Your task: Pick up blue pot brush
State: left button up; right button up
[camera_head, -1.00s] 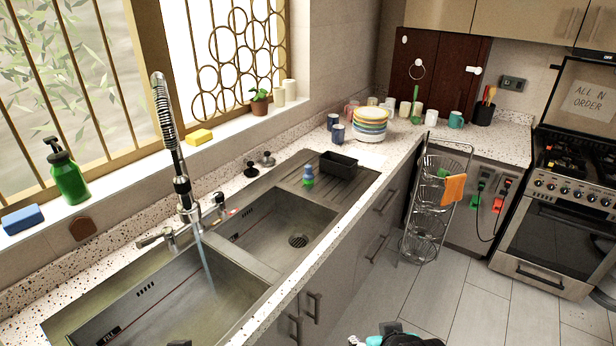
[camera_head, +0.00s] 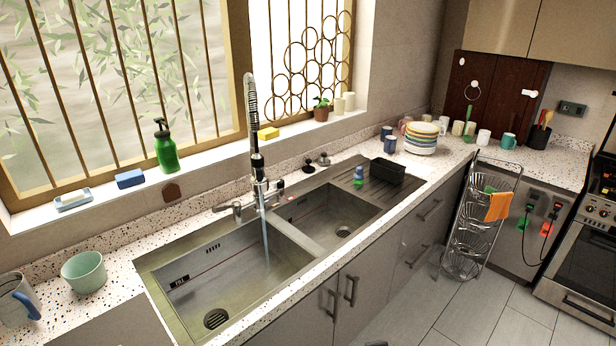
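The blue pot brush (camera_head: 358,176), a small upright item with a blue top and a green lower part, stands at the left end of the ridged drainboard, beside the right sink basin. A black tub (camera_head: 387,171) is just to its right. No gripper is clearly in view, and nothing touches the brush. Only a tiny dark sliver shows at the bottom edge, too small to identify.
A tall spring faucet (camera_head: 257,150) runs water into the left basin (camera_head: 225,290). A green bowl (camera_head: 84,272) and a mug (camera_head: 17,300) are at the left. Stacked bowls (camera_head: 421,138) stand farther right. A wire rack (camera_head: 478,225) stands on the floor.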

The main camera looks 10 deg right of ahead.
aim_at(359, 178)
jog(key=i+l+u, duration=0.1)
jog(key=u, duration=0.3)
jog(key=l+u, duration=0.4)
jog(key=i+l+u, duration=0.1)
jog(key=u, duration=0.3)
jog(key=l+u, duration=0.4)
jog(key=j, duration=0.1)
